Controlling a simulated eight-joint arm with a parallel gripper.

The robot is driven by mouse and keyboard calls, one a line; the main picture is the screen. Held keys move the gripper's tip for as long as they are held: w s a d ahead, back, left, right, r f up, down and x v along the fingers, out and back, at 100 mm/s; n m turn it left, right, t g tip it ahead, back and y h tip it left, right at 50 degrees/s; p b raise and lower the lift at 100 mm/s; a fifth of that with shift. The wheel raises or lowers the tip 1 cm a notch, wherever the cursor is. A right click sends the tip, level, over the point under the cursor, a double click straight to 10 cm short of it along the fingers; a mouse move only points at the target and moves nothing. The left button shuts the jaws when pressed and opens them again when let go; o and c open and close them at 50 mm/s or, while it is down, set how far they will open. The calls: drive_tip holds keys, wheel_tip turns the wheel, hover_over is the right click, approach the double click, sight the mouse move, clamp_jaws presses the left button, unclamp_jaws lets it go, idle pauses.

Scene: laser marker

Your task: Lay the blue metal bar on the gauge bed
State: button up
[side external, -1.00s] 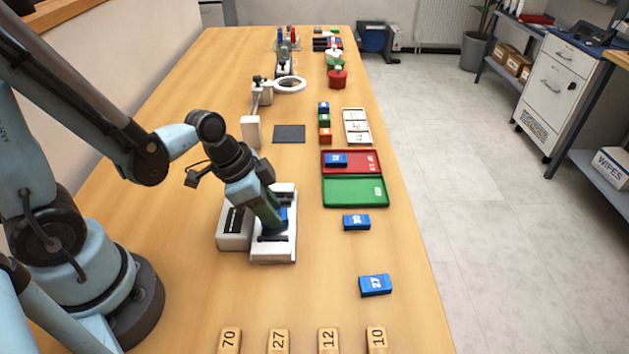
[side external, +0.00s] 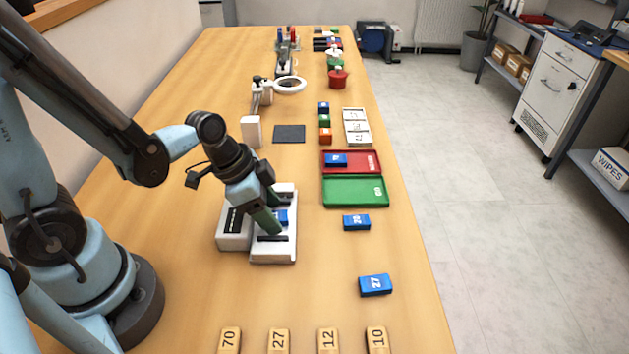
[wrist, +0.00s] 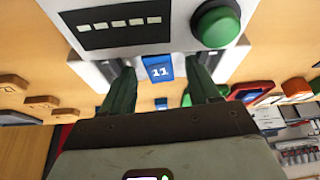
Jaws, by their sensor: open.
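A blue metal bar (side external: 282,216) lies on the white gauge bed (side external: 285,252), partly hidden by my gripper (side external: 272,222). In the wrist view the bar (wrist: 158,68) carries the number 11 and shows between the two dark green fingers of my gripper (wrist: 162,75). The fingers stand apart, one on either side of the bar, with gaps visible between them and it. The gauge body (wrist: 140,28) shows above it with a dark display and a green button.
Other blue bars lie on the table to the right (side external: 356,222) and nearer the front (side external: 375,285). A red tray (side external: 367,160) holds one more blue bar. The green tray (side external: 353,191) is empty. Several numbered wooden tags (side external: 279,341) lie at the front edge.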

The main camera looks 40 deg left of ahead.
drive_tip(key=shift+r, duration=0.15)
drive_tip(key=v, duration=1.1)
drive_tip(key=shift+r, duration=0.35)
drive_tip(key=shift+s+a, duration=0.1)
drive_tip(key=shift+w+a+r+n+t+y, duration=0.25)
drive_tip(key=shift+w+n+t+y, duration=0.3)
drive_tip(key=shift+n, duration=0.7)
drive_tip(key=shift+w+a+r+n+t+y, duration=0.15)
drive_tip(key=shift+w+a+n+t+y, duration=0.35)
drive_tip(key=shift+n, duration=0.8)
drive_tip(key=shift+w+a+r+n+t+y, duration=0.1)
drive_tip(key=shift+w+r+n+t+y, duration=0.2)
drive_tip(key=shift+w+n+t, duration=0.7)
drive_tip(key=shift+s+f+n+g, duration=0.1)
drive_tip(key=shift+s+n+g, duration=0.15)
drive_tip(key=shift+s, duration=0.05)
drive_tip(key=shift+c, duration=0.2)
